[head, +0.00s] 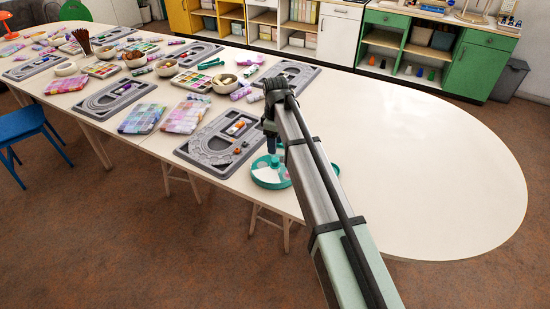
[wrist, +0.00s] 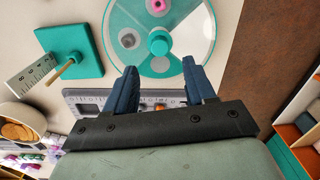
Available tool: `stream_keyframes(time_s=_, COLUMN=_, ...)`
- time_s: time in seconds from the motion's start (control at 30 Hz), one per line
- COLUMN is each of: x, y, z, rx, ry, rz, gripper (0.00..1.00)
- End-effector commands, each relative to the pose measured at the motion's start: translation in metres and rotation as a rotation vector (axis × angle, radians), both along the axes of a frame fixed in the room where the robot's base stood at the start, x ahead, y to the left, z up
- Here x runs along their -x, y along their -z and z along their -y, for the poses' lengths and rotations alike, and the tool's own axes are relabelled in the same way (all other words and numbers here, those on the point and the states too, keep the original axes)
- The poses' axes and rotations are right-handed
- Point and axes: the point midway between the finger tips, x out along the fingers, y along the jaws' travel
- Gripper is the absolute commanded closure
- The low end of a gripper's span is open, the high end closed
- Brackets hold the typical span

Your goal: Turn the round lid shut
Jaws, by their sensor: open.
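The round lid (wrist: 185,25) is a clear disc with teal wedges and a teal centre knob (wrist: 159,46), at the top of the wrist view. A pink piece and a greyish round spot show within it. In the head view the teal round container (head: 268,182) stands near the table's front edge, partly hidden by my arm. My gripper (wrist: 159,66) is open and empty, its two dark blue fingers spread on the near side of the knob, apart from it. In the head view my gripper (head: 271,151) is above the container.
A teal square block with a post (wrist: 72,55) and a ruler (wrist: 30,82) lie left of the lid in the wrist view. A grey bead board (head: 215,150) lies left of the container. Bowls and cloths crowd the table further left. The right table end (head: 440,160) is bare.

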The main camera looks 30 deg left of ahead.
Motion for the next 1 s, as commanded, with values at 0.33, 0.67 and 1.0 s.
stream_keyframes(time_s=0.33, x=0.001, y=0.056, z=0.0, rx=0.0, ry=0.001, rz=0.0, gripper=0.45)
stream_keyframes(time_s=0.67, x=0.002, y=0.075, z=0.0, rx=0.0, ry=0.001, rz=0.001, gripper=0.45)
stream_keyframes(time_s=1.0, x=0.001, y=0.075, z=0.0, rx=-0.001, ry=0.001, rz=0.001, gripper=0.53)
